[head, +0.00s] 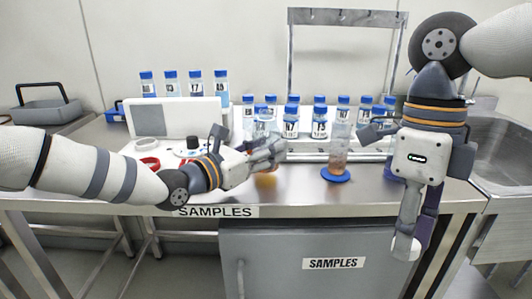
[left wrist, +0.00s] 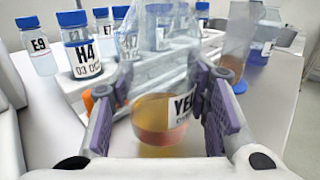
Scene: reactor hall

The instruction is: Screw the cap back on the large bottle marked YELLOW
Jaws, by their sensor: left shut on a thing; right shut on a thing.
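The large bottle marked YELLOW (left wrist: 155,118) is clear, with amber liquid low inside and a white label reading "YEL…". My left gripper (left wrist: 160,125) is shut around its sides, and its top is cut off in the left wrist view. In the head view my left gripper (head: 270,150) is over the front of the bench, with the bottle's amber base (head: 266,181) showing below its fingers. My right gripper (head: 406,240) points down in front of the bench edge at the right. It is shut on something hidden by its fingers. I cannot make out the cap.
A clear cylinder (head: 339,152) with amber-brown contents stands on a blue round base right of the bottle. Several blue-capped bottles (head: 291,122) stand in a rack behind. A red ring (head: 148,163) and a white box (head: 180,118) are at left. A sink (head: 500,150) is at right.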

